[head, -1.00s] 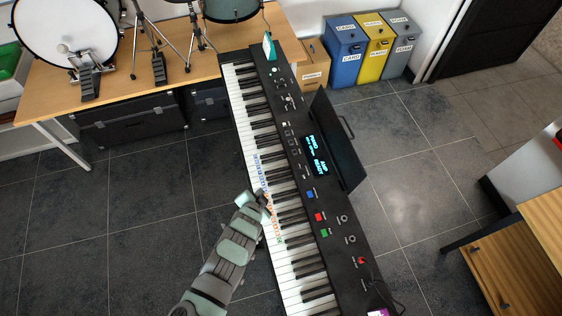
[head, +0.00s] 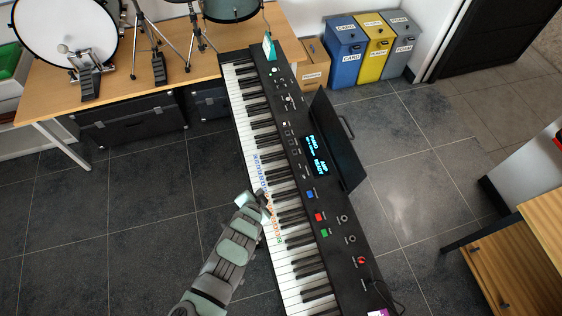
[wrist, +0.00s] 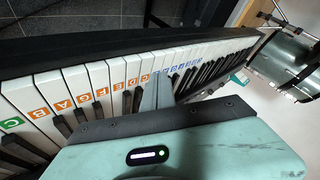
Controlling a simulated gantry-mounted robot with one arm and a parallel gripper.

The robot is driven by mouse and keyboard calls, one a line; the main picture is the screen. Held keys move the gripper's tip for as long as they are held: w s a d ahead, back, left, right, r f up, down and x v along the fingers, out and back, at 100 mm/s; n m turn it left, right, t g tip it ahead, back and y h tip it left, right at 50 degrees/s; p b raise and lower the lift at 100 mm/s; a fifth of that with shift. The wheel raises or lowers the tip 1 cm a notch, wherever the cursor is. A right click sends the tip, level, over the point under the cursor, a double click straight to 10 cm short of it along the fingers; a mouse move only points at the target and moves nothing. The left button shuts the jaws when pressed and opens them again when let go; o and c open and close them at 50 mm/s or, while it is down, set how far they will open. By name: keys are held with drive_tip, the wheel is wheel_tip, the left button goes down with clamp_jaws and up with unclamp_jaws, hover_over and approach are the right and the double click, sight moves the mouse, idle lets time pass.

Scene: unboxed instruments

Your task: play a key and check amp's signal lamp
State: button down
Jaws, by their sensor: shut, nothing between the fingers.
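A long black keyboard (head: 335,240) runs from upper left to lower right in the head view. Its white keys (wrist: 75,85) carry orange, blue and green letter labels in the wrist view. My gripper (head: 262,197) is shut and empty, with its fingertips over the middle keys. In the wrist view the gripper (wrist: 158,93) points at the keys near the border of orange and blue labels; I cannot tell if it touches one. A lit cyan screen (head: 317,155) on the keyboard shows small text that includes what looks like "AMP READY". I cannot make out a signal lamp.
Blue, red and green buttons (head: 319,217) and knobs sit on the keyboard panel. A dark hinged panel (head: 337,140) stands beside the screen. A wooden table (head: 190,60) with drums is behind, recycling bins (head: 346,55) at the back. The tiled floor is open.

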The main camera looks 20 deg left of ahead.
drive_tip(key=shift+f, duration=0.45)
drive_tip(key=shift+f+b, duration=0.4)
drive_tip(key=shift+b, duration=0.05)
idle(0.3)
drive_tip(key=shift+r, duration=0.1)
drive_tip(key=shift+r+p, duration=0.75)
drive_tip(key=shift+r, duration=0.05)
wheel_tip(320, 180, up, 6)
drive_tip(key=p, duration=0.4)
drive_tip(key=shift+p, duration=0.4)
